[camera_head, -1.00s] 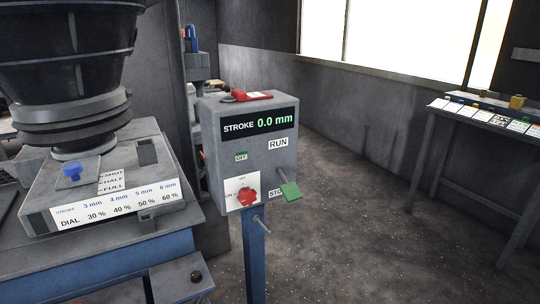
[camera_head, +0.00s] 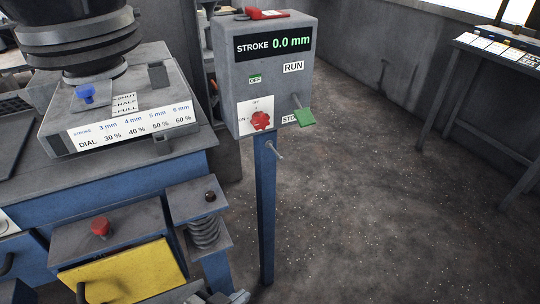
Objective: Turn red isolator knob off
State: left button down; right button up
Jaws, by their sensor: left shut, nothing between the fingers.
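The red isolator knob (camera_head: 261,121) sits on a white plate (camera_head: 245,112) low on the front of a grey control box (camera_head: 295,75). The plate has OFF printed at the top and ON at the left; which mark the knob points to is too small to tell. My left gripper (camera_head: 238,297) shows only in part at the bottom edge, shut and empty, well below the knob and apart from the box. My right gripper is not in view.
The display (camera_head: 273,43) reads STROKE 0.0 mm. A blue post (camera_head: 265,210) holds the box. A machine with a yellow panel (camera_head: 120,275) and red button (camera_head: 101,227) stands left.

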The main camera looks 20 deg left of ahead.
aim_at(260, 120)
jog(key=k, duration=1.25)
jog(key=u, duration=0.85)
jog(key=i, duration=0.75)
jog(key=u, duration=0.4)
